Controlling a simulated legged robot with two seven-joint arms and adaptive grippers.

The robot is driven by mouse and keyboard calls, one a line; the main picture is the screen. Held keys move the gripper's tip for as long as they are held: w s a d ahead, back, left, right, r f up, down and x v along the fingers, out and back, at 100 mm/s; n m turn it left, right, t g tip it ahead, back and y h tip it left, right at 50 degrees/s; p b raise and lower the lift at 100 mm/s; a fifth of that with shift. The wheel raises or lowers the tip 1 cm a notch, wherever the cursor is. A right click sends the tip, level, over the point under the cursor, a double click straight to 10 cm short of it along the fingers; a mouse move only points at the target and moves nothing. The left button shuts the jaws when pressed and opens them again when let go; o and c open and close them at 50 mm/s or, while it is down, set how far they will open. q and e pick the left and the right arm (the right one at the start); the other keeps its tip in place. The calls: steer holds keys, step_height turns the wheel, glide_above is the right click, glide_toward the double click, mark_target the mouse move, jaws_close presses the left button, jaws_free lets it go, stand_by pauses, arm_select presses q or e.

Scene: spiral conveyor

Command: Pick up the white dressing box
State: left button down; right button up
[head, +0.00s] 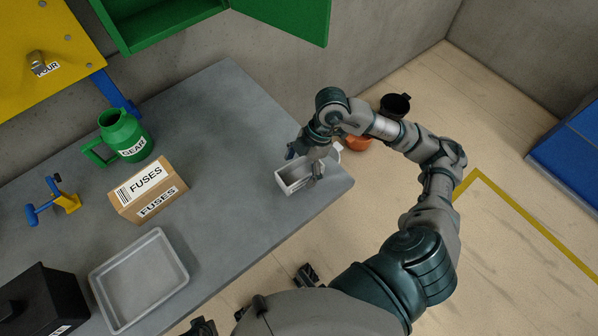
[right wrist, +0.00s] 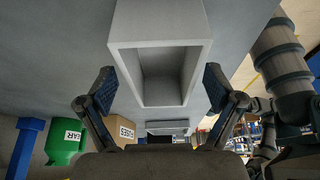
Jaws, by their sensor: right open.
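The white dressing box (head: 298,187) is a small, pale, open-topped box near the right end of the grey table. My right gripper (head: 304,163) is over it, partly hiding it in the head view. In the right wrist view, the box (right wrist: 160,43) shows its hollow inside and pale rim. The open fingers of my right gripper (right wrist: 159,89) stand on either side of the box's near end, with a gap on each side. The gripper holds nothing.
On the table (head: 235,120) are a green GEAR jug (head: 125,136), a FUSES carton (head: 148,190), an empty grey tray (head: 138,279) and a black box (head: 40,300). An orange-brown object (head: 356,143) and a black container (head: 395,105) show beyond the table's right edge. The table's middle is clear.

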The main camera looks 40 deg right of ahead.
steer(key=shift+d, duration=0.2)
steer(key=shift+a+f, duration=0.1)
steer(key=shift+a, duration=0.35)
steer(key=shift+d+f, duration=0.15)
steer(key=shift+d, duration=0.15)
steer(key=shift+c, duration=0.4)
steer(key=shift+a, duration=0.2)
steer(key=c, duration=1.2)
